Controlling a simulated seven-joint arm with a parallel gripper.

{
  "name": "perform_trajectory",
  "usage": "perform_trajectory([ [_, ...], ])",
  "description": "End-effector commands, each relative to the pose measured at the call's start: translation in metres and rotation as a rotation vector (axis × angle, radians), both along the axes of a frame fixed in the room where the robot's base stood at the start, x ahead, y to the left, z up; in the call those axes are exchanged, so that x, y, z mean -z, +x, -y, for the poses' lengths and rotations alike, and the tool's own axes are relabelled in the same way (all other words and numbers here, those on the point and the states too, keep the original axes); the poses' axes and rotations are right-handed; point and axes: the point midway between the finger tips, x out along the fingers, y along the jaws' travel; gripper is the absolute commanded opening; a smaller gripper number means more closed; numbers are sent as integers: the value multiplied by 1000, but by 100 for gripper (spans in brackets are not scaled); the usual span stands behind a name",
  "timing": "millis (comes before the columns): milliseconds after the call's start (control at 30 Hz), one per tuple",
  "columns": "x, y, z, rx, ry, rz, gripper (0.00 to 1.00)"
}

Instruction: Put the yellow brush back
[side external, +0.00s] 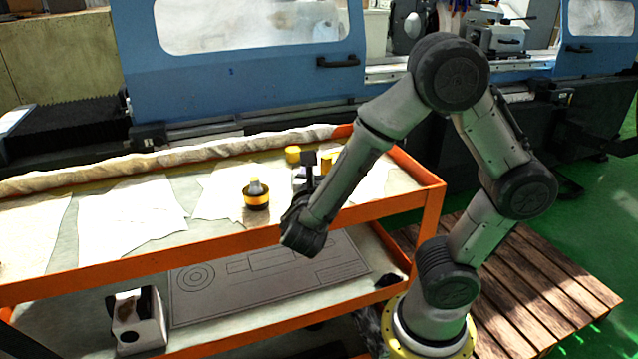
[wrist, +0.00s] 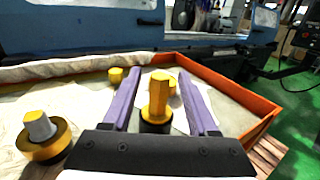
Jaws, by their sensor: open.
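In the wrist view, an upright yellow piece with faceted sides and a dark round base (wrist: 158,98) shows between my fingers; it looks like the yellow brush, but I cannot confirm it. My gripper (wrist: 160,76) is open, with one purple finger on each side. I cannot tell whether either finger touches it. In the side view my gripper (side external: 308,172) is over the cart top, and the dark wrist parts and arm partly hide the yellow things behind. No bristles can be made out.
A black-and-yellow round piece with a grey knob (wrist: 40,132) stands left of my gripper, also in the side view (side external: 256,195). A short yellow piece (side external: 292,154) stands farther back. The cart has an orange rim (side external: 130,262); a rolled cloth (side external: 150,160) lies along its back.

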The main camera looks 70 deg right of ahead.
Motion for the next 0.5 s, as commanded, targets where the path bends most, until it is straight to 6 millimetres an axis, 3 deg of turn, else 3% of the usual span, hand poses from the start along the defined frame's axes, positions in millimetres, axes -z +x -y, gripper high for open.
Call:
perform_trajectory([
  [500,0,-21,-80,-5,-1,-1,59],
])
